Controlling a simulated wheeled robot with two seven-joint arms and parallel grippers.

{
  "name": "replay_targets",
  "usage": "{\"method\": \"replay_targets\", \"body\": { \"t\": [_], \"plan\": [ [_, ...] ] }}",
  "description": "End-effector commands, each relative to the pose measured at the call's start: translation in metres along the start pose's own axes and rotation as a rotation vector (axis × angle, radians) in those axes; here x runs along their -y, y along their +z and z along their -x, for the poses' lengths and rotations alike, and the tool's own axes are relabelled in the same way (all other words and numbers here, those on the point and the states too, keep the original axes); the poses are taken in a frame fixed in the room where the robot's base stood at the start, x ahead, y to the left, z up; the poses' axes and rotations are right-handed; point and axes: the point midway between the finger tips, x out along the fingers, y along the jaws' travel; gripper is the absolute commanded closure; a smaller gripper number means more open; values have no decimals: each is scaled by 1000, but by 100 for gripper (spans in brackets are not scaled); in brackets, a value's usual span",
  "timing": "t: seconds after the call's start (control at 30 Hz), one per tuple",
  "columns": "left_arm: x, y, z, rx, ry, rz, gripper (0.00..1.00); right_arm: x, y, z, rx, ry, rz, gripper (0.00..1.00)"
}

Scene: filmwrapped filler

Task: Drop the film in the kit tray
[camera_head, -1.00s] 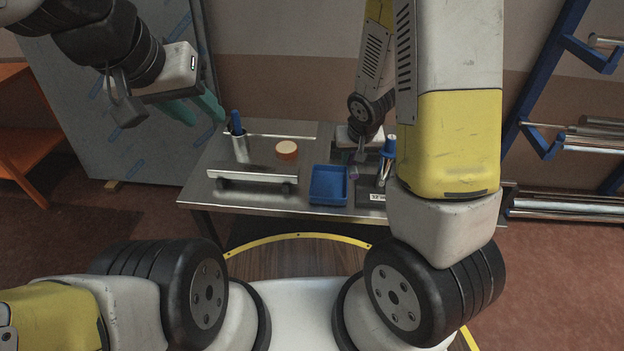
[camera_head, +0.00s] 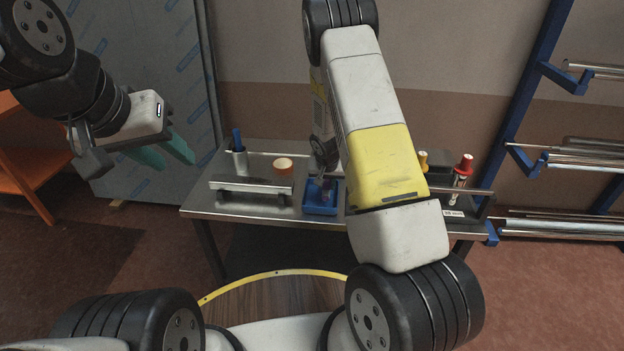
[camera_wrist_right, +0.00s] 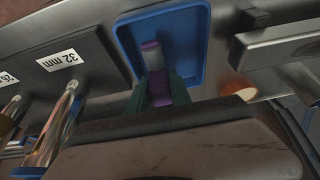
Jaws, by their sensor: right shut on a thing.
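The kit tray is the blue open tray (camera_head: 320,211) at the front middle of the steel bench; its blue rim also shows in the right wrist view (camera_wrist_right: 205,30). My right gripper (camera_wrist_right: 158,88) is shut on the film (camera_wrist_right: 153,58), a small greyish piece with purple ends between the green fingers. The film lies over the tray's inside in that view; I cannot tell whether it touches the floor. In the head view my right gripper (camera_head: 322,183) is small and partly hidden at the tray. My left gripper (camera_head: 176,162) is open and empty, left of the bench.
A metal cup with a blue-topped item (camera_head: 237,150) and an orange-sided round piece (camera_head: 283,166) stand left of the tray. A raised metal bar (camera_head: 250,184) lies in front of them. A red-capped tube (camera_head: 463,170) stands to the right. A dark block labelled 32 mm (camera_wrist_right: 85,55) adjoins the tray.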

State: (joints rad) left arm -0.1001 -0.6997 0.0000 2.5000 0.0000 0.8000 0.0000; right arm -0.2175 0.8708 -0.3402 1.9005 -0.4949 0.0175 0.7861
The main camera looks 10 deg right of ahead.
Motion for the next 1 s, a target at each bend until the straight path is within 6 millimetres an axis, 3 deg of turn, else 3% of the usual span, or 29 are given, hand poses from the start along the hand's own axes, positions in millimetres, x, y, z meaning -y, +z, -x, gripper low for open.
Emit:
{"method": "replay_targets", "body": {
  "t": [0.2,0.53,0.57,0.7,1.0],
  "plan": [
    [0,0,0,0,0,0,64,0,7,-16,0,0,3,100],
    [0,0,0,0,0,0,64,0,8,-19,-1,-1,1,100],
    [0,0,0,0,0,0,64,0,8,-19,-1,-1,2,73],
    [0,0,0,0,0,0,64,0,8,-19,-1,-1,1,50],
    [0,0,0,0,0,0,64,0,8,-15,-1,-1,1,50]
  ]
}}
